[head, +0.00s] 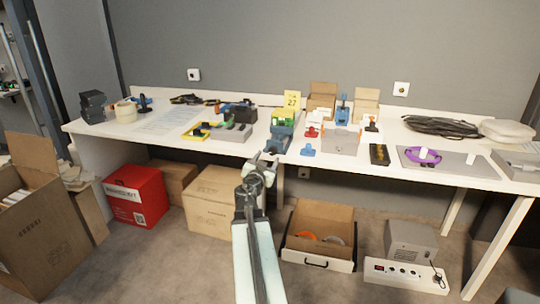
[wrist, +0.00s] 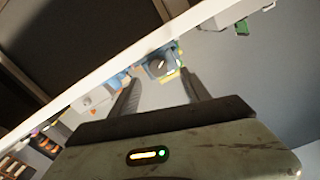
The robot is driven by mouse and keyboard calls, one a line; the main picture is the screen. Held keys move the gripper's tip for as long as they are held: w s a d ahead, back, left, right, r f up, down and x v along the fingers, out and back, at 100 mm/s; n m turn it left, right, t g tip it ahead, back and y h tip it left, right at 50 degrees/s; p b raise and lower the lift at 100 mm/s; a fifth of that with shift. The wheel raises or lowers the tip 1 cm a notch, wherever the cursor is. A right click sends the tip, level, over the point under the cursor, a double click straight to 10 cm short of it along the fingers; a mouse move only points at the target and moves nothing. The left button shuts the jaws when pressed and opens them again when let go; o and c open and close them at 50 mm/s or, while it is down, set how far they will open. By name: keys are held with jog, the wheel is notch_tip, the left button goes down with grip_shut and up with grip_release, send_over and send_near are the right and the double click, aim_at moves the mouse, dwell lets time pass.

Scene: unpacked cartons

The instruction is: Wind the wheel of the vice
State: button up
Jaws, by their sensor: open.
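A blue vice (head: 281,136) stands at the front edge of the white table, about mid-length. In the wrist view a blue body with a dark round part, which looks like the vice and its wheel (wrist: 157,66), sits at the table edge. My gripper (head: 267,160) is in front of the table edge, just below and left of the vice. In the wrist view my gripper (wrist: 162,80) is open and empty, its two fingers apart with the dark round part beyond the gap. Whether a finger touches the vice cannot be told.
The white table (head: 340,153) holds a grey tool block (head: 232,132), a small blue piece (head: 307,150), a grey box (head: 340,141) and other tools close by. Under it stand cartons (head: 212,215), a red box (head: 135,196) and an open drawer box (head: 305,245).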

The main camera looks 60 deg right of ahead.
aim_at(272, 151)
jog(key=x, duration=0.5)
jog(key=shift+d, duration=0.2)
jog(key=shift+a, duration=0.1)
grip_shut()
jog(key=shift+n, duration=0.3)
